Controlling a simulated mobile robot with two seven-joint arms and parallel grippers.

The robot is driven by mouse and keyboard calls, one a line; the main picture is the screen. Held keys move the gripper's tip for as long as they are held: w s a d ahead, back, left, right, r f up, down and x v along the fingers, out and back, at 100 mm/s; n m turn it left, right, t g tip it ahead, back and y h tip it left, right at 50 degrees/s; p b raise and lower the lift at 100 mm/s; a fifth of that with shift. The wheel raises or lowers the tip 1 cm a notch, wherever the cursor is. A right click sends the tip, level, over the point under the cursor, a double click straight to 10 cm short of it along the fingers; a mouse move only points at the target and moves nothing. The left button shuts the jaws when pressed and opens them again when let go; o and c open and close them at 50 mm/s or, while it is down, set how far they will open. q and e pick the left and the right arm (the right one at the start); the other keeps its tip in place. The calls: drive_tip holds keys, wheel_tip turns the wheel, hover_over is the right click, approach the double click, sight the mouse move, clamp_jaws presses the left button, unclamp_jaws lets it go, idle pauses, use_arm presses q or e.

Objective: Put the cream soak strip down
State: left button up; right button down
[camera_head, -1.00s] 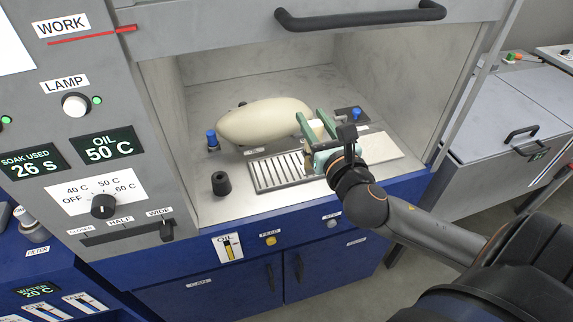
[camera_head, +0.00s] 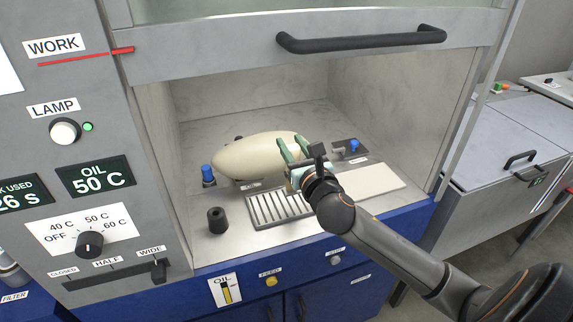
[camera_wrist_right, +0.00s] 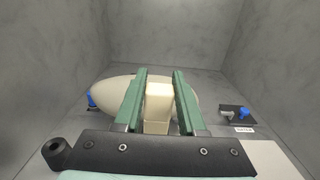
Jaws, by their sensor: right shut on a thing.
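The cream soak strip (camera_wrist_right: 158,105) is a pale block between the two green fingers of my right gripper (camera_wrist_right: 160,95) in the right wrist view. The fingers are shut on it and hold it in front of a large cream egg-shaped body (camera_wrist_right: 110,90). In the head view my right gripper (camera_head: 293,152) is inside the cabinet, overlapping the right end of the egg-shaped body (camera_head: 250,158). The strip is mostly hidden by the gripper there. I cannot tell the gap below the strip. My left gripper is not in view.
A slotted rack (camera_head: 275,211) lies on the cabinet floor below the gripper, with a pale flat plate (camera_head: 370,179) to its right. A black knob (camera_head: 217,221) and a blue-topped fitting (camera_head: 207,175) stand left. A raised sash with a black handle (camera_head: 360,41) is above.

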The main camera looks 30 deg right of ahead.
drive_tip(key=w+f+b, duration=0.1)
drive_tip(key=w+f, duration=0.2)
drive_tip(key=f, duration=0.3)
drive_tip(key=shift+d+f, duration=0.25)
drive_tip(key=shift+f, duration=0.2)
drive_tip(key=shift+f+b, duration=0.15)
drive_tip(key=shift+b, duration=0.15)
drive_tip(key=c, duration=0.5)
unclamp_jaws()
